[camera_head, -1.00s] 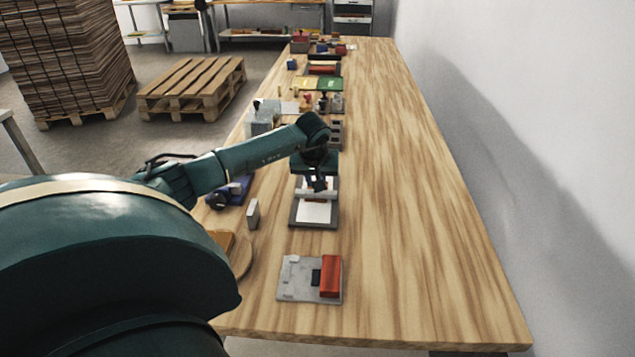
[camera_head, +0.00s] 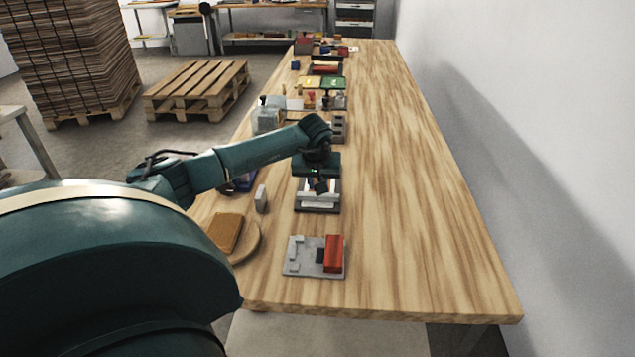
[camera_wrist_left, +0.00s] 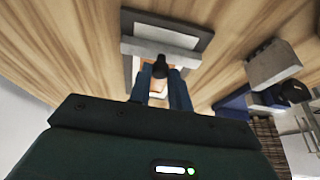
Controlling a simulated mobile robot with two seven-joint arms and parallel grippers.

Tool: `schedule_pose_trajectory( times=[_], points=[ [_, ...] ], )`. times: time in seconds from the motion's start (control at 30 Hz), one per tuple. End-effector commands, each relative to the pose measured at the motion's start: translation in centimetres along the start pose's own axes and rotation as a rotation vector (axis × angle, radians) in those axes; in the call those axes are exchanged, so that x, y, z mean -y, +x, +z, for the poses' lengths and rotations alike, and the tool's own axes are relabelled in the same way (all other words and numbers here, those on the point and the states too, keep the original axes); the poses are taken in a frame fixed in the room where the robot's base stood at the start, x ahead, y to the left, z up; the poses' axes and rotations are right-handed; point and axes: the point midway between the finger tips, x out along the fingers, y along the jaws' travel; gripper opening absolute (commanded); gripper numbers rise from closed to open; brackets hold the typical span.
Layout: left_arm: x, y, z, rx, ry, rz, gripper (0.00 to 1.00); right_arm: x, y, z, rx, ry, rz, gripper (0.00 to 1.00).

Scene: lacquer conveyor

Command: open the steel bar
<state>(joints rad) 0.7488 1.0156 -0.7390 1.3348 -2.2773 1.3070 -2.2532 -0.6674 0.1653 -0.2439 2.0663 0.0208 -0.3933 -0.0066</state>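The steel bar (camera_head: 318,200) is a pale bar across a grey flat frame (camera_head: 303,208) on the wooden table, in the middle of the head view. In the left wrist view the grey bar (camera_wrist_left: 140,46) crosses in front of a white sheet (camera_wrist_left: 165,33) in the frame (camera_wrist_left: 128,20). A black knob (camera_wrist_left: 160,64) stands out from the bar. My left gripper (camera_head: 319,190) is at the bar; in the left wrist view its two dark fingers (camera_wrist_left: 160,76) are close together on either side of the knob and appear shut on it. My right gripper is in neither view.
A grey plate with a red block (camera_head: 334,254) lies nearer me. A round board (camera_head: 247,243) with a brown block (camera_head: 226,232) and a small grey block (camera_head: 261,198) are to the left. Several items stand farther back. The table's right side (camera_head: 425,200) is bare.

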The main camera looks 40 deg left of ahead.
Motion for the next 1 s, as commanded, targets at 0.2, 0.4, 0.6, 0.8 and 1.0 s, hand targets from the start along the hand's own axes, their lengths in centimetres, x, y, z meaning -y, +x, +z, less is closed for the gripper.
schedule_pose_trajectory(
  times=[0.2, 0.4, 0.6, 0.8, 1.0],
  points=[
    [0.0, 0.0, 0.0, 0.000, 0.000, 0.002, 0.35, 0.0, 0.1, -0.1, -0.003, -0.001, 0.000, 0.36],
    [0.0, 0.0, 0.0, -0.001, 0.000, 0.000, 0.41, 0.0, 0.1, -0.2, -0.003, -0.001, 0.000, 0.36],
    [0.0, -0.5, -0.1, -0.003, 0.000, 0.002, 0.41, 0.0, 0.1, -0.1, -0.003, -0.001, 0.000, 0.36],
    [0.0, -3.7, -0.2, -0.006, 0.001, 0.002, 0.41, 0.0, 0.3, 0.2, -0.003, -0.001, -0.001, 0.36],
    [0.0, -8.3, -0.1, -0.006, 0.001, 0.002, 0.41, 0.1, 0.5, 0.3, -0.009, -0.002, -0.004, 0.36]
  ],
)
